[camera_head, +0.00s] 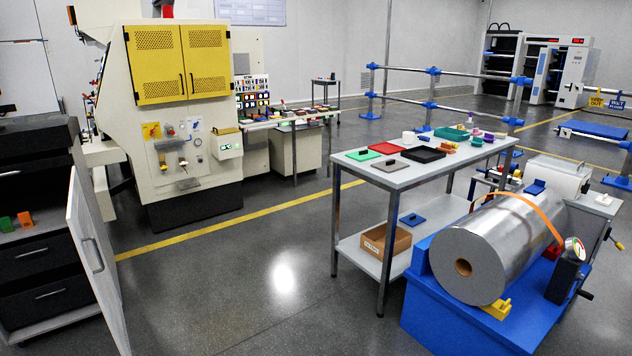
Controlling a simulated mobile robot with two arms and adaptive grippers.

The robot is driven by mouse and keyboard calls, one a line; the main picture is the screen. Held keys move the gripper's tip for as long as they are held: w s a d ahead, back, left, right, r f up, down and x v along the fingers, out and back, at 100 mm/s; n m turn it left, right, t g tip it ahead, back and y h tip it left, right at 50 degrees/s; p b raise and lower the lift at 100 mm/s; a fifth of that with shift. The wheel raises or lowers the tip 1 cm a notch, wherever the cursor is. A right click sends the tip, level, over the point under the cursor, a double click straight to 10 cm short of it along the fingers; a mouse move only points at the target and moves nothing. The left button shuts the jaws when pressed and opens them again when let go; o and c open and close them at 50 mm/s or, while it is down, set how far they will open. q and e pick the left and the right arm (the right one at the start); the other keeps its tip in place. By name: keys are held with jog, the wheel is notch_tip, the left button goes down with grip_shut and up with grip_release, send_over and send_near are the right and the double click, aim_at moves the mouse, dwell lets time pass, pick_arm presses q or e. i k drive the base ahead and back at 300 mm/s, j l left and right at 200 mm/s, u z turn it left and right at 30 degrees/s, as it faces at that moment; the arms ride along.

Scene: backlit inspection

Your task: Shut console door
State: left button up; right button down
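The console (40,165) is a dark cabinet at the left edge, partly cut off by the frame. Its light grey door (92,262) stands open, swung out from the right side of the cabinet, with a vertical metal handle (93,254) on the face I see. Inside, an open shelf holds a green block (6,224) and an orange block (25,219). Dark drawers (45,262) with bar handles sit below the shelf. Neither of my grippers shows in the head view.
A cream machine with shut yellow doors (178,62) stands behind the console. At right are a grey table (390,178) with trays and parts, and a blue stand (470,325) bearing a large metal roll (490,250). The grey floor (235,290) between is clear.

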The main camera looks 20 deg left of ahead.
aim_at(82, 230)
jog(key=i+u, duration=0.2)
jog(key=u, duration=0.2)
jog(key=i+u, duration=0.25)
jog(key=u, duration=0.15)
jog(key=i+l+u, duration=0.1)
jog(key=u, duration=0.35)
jog(key=i+l+u, duration=0.2)
jog(key=u, duration=0.2)
jog(key=i+l+u, duration=0.2)
jog(key=u, duration=0.2)
